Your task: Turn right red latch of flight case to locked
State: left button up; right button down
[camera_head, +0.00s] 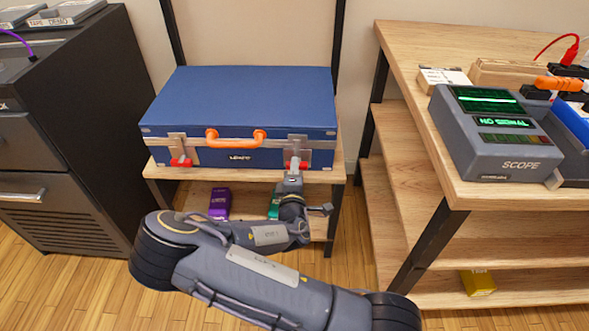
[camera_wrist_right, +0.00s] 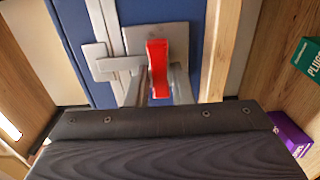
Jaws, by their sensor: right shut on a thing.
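The blue flight case (camera_head: 250,95) stands shut on a wooden shelf, with an orange handle (camera_head: 236,139) on its front. Its right red latch (camera_head: 297,163) sits on a metal plate at the front right. My right gripper (camera_head: 293,173) reaches up to this latch and is shut on it. In the right wrist view the red latch (camera_wrist_right: 158,68) stands between the two fingers (camera_wrist_right: 159,90), in front of its metal plate. The left red latch (camera_head: 181,162) is at the case's front left, with no gripper near it. My left gripper is not in view.
A purple box (camera_head: 220,203) and a partly hidden green box (camera_head: 274,206) are on the lower shelf. A dark cabinet (camera_head: 75,130) stands left. A wooden bench (camera_head: 420,55) with a scope (camera_head: 500,130) stands right.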

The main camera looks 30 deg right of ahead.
jog(key=shift+f, duration=0.1)
jog(key=c, duration=1.3)
grip_release()
jog(key=p+v, duration=0.1)
jog(key=v, duration=0.7)
jog(key=shift+d, duration=0.1)
